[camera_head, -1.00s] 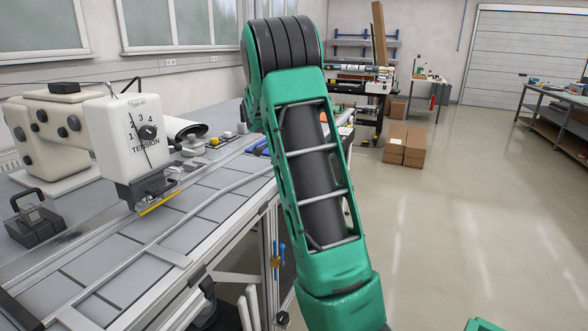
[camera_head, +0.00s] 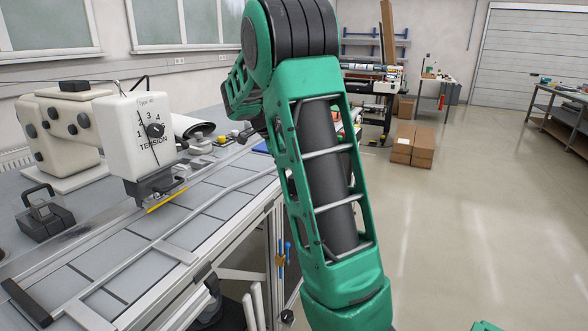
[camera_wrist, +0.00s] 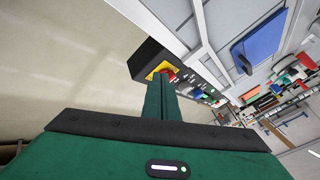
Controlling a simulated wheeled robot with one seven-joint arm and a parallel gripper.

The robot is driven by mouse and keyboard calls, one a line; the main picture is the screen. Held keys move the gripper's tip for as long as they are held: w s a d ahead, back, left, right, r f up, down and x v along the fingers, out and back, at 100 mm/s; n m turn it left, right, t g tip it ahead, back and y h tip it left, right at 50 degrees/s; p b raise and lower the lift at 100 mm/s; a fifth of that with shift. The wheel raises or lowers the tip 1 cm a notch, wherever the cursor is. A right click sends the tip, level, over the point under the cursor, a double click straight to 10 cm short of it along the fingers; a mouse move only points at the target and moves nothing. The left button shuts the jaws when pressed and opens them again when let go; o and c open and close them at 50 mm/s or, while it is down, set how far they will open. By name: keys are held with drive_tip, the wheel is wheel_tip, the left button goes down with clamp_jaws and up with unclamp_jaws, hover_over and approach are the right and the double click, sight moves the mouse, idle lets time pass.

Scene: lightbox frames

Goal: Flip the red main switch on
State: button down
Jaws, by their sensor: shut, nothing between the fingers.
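In the wrist view, a dark control box (camera_wrist: 148,56) is fixed at the edge of the light metal table frame. It carries a yellow plate (camera_wrist: 153,69) with a red switch (camera_wrist: 170,73) on it, and small buttons further along. My gripper (camera_wrist: 164,80) is shut and empty; its green fingers reach up to the red switch and cover part of it. I cannot tell whether the fingertips touch it or which way the switch is set. In the head view, the switch and my gripper do not show; my own arm blocks the middle.
A long work table (camera_head: 120,245) with a white sewing machine head (camera_head: 137,130) and a black weight (camera_head: 45,215) stands at left. A blue item (camera_wrist: 258,45) lies on the table in the wrist view. Cardboard boxes (camera_head: 413,146) stand behind; the floor at right is free.

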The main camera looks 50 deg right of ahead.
drive_tip(key=a+r, duration=0.1)
drive_tip(key=r, duration=0.1)
drive_tip(key=shift+w+a+r, duration=0.3)
drive_tip(key=shift+a, duration=0.1)
idle(0.3)
drive_tip(key=s+a+f+n+y, duration=0.2)
drive_tip(key=s+a+n, duration=0.4)
drive_tip(key=s, duration=0.5)
drive_tip(key=s+a+f+n+y, duration=0.3)
drive_tip(key=s+a+n, duration=0.3)
drive_tip(key=s+a, duration=0.3)
drive_tip(key=s+a+f+n+g+y, duration=0.1)
drive_tip(key=s+a+n, duration=0.5)
drive_tip(key=s, duration=0.9)
wheel_tip(320, 180, down, 2)
drive_tip(key=a+y, duration=0.1)
drive_tip(key=a, duration=0.1)
drive_tip(key=shift+a+f+n+y, duration=0.25)
drive_tip(key=shift+a+n+y, duration=0.05)
drive_tip(key=shift+a+n, duration=0.1)
drive_tip(key=shift+w+d+f, duration=0.1)
drive_tip(key=shift+w+f, duration=0.15)
drive_tip(key=shift+w, duration=0.35)
